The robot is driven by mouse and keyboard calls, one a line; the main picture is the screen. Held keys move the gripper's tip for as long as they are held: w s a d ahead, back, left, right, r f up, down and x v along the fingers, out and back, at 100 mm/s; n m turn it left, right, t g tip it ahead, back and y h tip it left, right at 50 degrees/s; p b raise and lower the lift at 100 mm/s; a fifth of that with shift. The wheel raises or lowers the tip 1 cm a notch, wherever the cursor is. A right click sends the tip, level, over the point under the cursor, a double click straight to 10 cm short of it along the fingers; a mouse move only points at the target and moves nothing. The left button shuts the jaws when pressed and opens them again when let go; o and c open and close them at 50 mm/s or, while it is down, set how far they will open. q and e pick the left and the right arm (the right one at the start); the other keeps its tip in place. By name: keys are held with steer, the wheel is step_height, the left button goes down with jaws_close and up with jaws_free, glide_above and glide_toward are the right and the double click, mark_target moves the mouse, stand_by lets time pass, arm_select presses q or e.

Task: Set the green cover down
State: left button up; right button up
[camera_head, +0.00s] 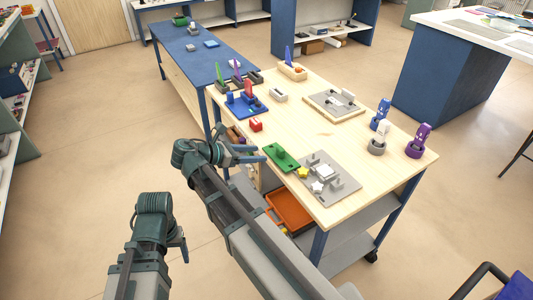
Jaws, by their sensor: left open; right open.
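A flat green cover (281,157) with a small raised knob lies on the wooden table (330,130) near its left edge. My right gripper (259,153) is just left of the cover at the table's edge, its blue fingers open with nothing visible between them. The fingertips look apart from the cover, though the exact gap is hard to tell. My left gripper (182,246) is open and empty, low over the floor at the left, well away from the table.
An orange bin (290,210) is on the shelf below. The table's middle is clear.

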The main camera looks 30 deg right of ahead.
steer(key=b, duration=0.3)
glide_toward(287, 153)
steer(key=x, duration=0.3)
steer(key=shift+d+r, duration=0.2)
steer(key=shift+d, duration=0.15)
arm_select(q)
steer(key=shift+a+f, duration=0.15)
steer(key=shift+f, duration=0.65)
steer(key=shift+a+f, duration=0.15)
steer(key=shift+f, duration=0.65)
arm_select(e)
steer(key=shift+d+f, duration=0.1)
steer(key=shift+d, duration=0.45)
steer(key=b+x, duration=0.2)
steer(key=x, duration=0.3)
steer(key=shift+w+d, duration=0.1)
arm_select(q)
steer(key=shift+f, duration=0.9)
arm_select(e)
jaws_close()
